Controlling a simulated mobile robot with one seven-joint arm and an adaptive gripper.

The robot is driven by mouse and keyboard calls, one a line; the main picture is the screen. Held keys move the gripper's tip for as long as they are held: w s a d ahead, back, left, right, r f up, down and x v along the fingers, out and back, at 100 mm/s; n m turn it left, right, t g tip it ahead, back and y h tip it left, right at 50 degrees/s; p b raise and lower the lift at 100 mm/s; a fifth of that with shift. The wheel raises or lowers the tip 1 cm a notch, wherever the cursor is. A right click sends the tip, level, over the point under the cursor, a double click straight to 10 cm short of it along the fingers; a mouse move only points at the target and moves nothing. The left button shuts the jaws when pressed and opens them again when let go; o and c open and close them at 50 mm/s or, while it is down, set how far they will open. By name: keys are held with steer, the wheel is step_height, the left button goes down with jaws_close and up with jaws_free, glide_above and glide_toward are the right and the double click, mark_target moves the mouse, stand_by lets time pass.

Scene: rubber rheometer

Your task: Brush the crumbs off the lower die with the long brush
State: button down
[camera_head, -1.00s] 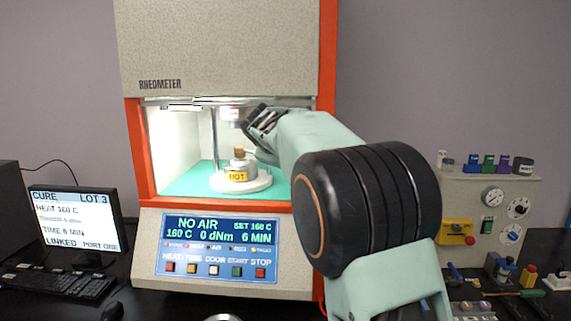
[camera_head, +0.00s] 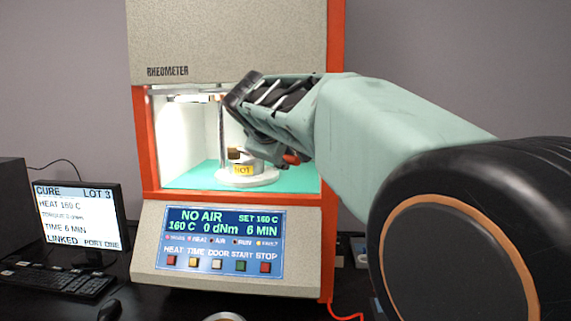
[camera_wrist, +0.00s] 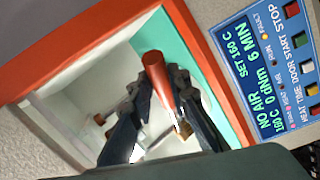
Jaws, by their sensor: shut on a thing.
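My gripper (camera_head: 268,150) is inside the open chamber of the rheometer, shut on the long brush. The brush's red-orange handle end (camera_head: 291,159) sticks out to the right of my fingers, and its brown head (camera_head: 234,153) shows to their left, at the top of the lower die. The lower die (camera_head: 243,162) is a pale round block with a yellow HOT label. In the wrist view the orange handle (camera_wrist: 157,75) lies between my dark fingers (camera_wrist: 160,100). Whether the bristles touch the die is unclear. I cannot make out any crumbs.
The orange-red chamber frame (camera_head: 335,130) closely borders my arm on the right. A metal post (camera_head: 221,125) stands behind the die. The control panel (camera_head: 222,240) is below the opening. A monitor (camera_head: 78,215) and keyboard (camera_head: 65,282) are at the left.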

steer(key=s+b, duration=0.1)
steer(key=s, duration=0.1)
steer(key=s+a+b, duration=0.1)
steer(key=s, duration=0.2)
steer(key=shift+s, duration=0.3)
steer(key=shift+a, duration=0.1)
